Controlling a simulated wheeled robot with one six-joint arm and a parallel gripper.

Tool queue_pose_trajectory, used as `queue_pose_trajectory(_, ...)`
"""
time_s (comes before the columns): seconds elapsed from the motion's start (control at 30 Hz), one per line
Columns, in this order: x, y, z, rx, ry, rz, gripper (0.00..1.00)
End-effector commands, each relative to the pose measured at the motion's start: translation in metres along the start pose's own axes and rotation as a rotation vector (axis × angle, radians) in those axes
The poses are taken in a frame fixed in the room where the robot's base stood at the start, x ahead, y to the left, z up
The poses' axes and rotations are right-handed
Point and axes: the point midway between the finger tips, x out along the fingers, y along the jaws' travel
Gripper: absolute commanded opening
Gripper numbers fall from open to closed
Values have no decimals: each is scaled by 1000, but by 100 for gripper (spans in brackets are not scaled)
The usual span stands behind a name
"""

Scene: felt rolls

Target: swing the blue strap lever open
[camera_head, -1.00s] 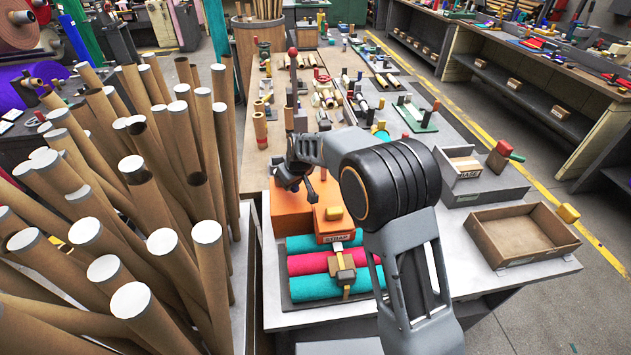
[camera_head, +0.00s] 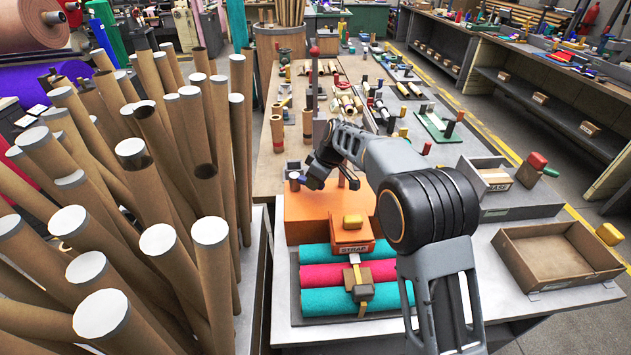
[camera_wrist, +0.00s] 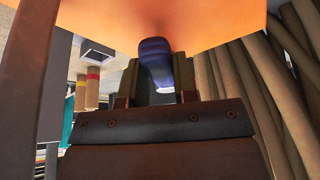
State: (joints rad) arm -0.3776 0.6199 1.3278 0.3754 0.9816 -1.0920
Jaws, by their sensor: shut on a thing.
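The blue lever (camera_wrist: 155,62) shows in the wrist view as a rounded dark blue handle against an orange surface. My gripper (camera_wrist: 155,88) has one finger on each side of it and is shut on it. In the head view my gripper (camera_head: 318,180) is at the top of the orange box (camera_head: 305,212), towards its back. The lever is small there and mostly hidden by the gripper. A "STRAP" label (camera_head: 352,249) is on the box's front ledge. Below it, teal and magenta felt rolls (camera_head: 320,275) lie in a grey tray, with a strap (camera_head: 357,280) across them.
Tall cardboard tubes (camera_head: 205,250) crowd the left side. On the right are an empty brown tray (camera_head: 560,255) and a grey box marked "BASE" (camera_head: 497,188). Several small items stand on the bench behind the orange box.

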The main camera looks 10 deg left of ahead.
Motion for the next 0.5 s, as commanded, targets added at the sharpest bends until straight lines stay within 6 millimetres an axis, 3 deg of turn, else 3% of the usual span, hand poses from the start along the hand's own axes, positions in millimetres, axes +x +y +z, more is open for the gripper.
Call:
queue_pose_trajectory(0.33,-1,1,0,-13,-1,2,0)
queue_pose_trajectory(0.37,-1,1,0,-13,-1,2,28)
queue_pose_trajectory(0.5,-1,1,0,-11,-1,1,42)
